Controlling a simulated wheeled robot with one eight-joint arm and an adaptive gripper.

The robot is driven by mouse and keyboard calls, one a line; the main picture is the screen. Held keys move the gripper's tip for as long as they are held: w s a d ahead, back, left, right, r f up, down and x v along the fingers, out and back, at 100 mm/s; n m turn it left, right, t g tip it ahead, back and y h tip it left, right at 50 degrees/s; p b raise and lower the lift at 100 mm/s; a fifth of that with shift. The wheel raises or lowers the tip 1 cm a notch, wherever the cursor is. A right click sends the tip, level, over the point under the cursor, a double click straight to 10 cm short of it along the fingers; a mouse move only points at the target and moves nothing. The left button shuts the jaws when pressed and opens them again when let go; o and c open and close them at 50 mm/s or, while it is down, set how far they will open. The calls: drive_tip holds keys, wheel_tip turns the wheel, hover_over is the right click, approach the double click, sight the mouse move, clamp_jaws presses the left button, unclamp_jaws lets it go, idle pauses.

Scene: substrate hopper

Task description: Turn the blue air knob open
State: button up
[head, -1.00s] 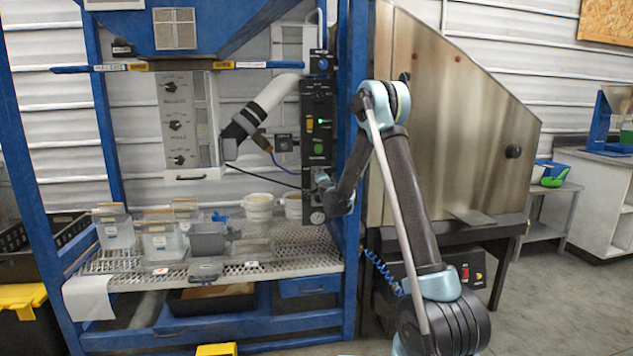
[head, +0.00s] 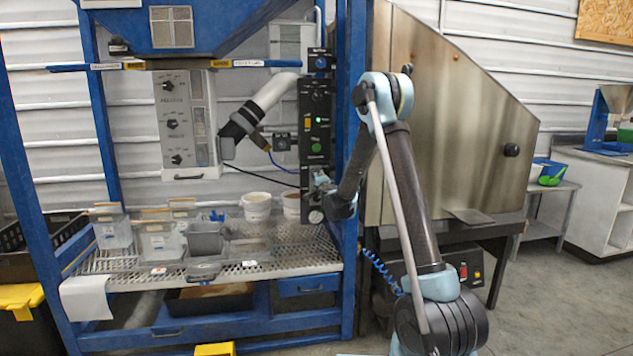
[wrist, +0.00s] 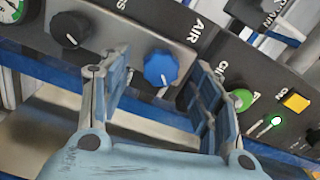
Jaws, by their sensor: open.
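The blue air knob (wrist: 160,67) is a ridged round knob on a grey panel strip beside the AIR label in the wrist view. My gripper (wrist: 161,78) is open, with one finger on each side of the knob and visible space between each finger and it. No contact shows. In the head view my gripper (head: 321,181) is at the lower part of the black control panel (head: 316,100); the air knob cannot be made out there.
A black knob (wrist: 70,29) is left of my left finger, with a gauge (wrist: 10,10) beyond it. A blue frame post (head: 349,120) stands beside my arm.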

drive_tip(key=v, duration=0.7)
drive_tip(key=shift+s, duration=0.35)
drive_tip(key=shift+d, duration=0.1)
drive_tip(key=s+d+r+n+g+y, duration=0.25)
drive_tip(key=s+r+n, duration=0.2)
drive_tip(key=s, duration=0.45)
drive_tip(key=s+d+r+n+g+y, duration=0.2)
drive_tip(key=s+d+r+n+g, duration=0.15)
drive_tip(key=s+n, duration=0.4)
drive_tip(key=s+d+f+g+h, duration=0.3)
drive_tip(key=s+d+f, duration=0.2)
drive_tip(key=s, duration=0.8)
drive_tip(key=s+d+f+g+h, duration=0.3)
drive_tip(key=s+d+f, duration=0.3)
drive_tip(key=s+d, duration=0.3)
drive_tip(key=s+d+f+g+h, duration=0.3)
drive_tip(key=s+d+f, duration=0.3)
drive_tip(key=s, duration=1.1)
drive_tip(key=shift+s+d+f+n, duration=0.2)
drive_tip(key=shift+d+f+n, duration=0.1)
drive_tip(key=shift+d, duration=0.85)
drive_tip(key=shift+w+h, duration=0.1)
drive_tip(key=shift+h, duration=0.15)
